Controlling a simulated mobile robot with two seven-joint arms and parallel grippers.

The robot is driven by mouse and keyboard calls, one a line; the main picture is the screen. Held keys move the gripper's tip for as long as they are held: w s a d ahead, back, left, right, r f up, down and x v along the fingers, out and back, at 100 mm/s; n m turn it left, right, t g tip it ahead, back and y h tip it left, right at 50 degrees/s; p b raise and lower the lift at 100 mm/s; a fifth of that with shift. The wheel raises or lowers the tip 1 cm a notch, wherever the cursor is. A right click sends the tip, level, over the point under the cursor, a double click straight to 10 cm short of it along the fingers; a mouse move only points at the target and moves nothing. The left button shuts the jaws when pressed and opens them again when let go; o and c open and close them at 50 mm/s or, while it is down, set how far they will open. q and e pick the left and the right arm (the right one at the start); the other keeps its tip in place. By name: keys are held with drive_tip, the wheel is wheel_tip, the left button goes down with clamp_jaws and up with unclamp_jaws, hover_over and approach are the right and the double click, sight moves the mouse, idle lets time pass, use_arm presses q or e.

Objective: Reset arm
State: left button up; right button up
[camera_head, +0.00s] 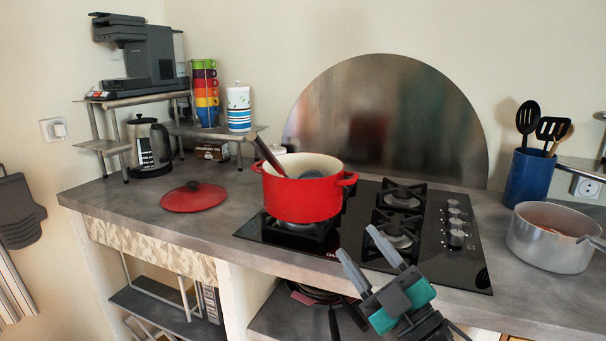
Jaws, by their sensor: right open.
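My right gripper (363,251) is open and empty. It comes in from the bottom edge, right of centre, and its two grey fingers point up and left in front of the black gas hob (345,246). It appears apart from the red pot (302,199), which stands on the hob's left burner. The pot is uncovered, with a utensil handle (266,153) leaning out over its left rim. My left gripper is not in the frame.
A red lid (194,197) lies on the counter left of the pot. A metal saucepan (551,236) and a blue utensil holder (529,178) stand at the right. A kettle (149,146), stacked cups (205,91) and a coffee machine (140,54) are at the left.

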drive_tip(key=s+d+f+m+h, duration=0.1)
drive_tip(key=d+f+m+h, duration=0.1)
drive_tip(key=f+m+h, duration=0.3)
drive_tip(key=s+d+f+m+h, duration=0.2)
drive_tip(key=f+m, duration=0.1)
drive_tip(key=f, duration=0.3)
drive_tip(key=s+d+f+m+g+h+p, duration=0.1)
drive_tip(key=s+d+f+m+g+h, duration=0.1)
drive_tip(key=s+f, duration=0.6)
drive_tip(key=s+d+f+m+g+h+p, duration=0.1)
drive_tip(key=s+f+g, duration=0.5)
drive_tip(key=f, duration=0.6)
drive_tip(key=s+d+m+h, duration=0.1)
drive_tip(key=s+m+h, duration=0.1)
drive_tip(key=m, duration=0.1)
drive_tip(key=shift+s+d, duration=0.15)
drive_tip(key=shift+s, duration=0.15)
drive_tip(key=shift+r, duration=0.1)
drive_tip(key=shift+c, duration=0.4)
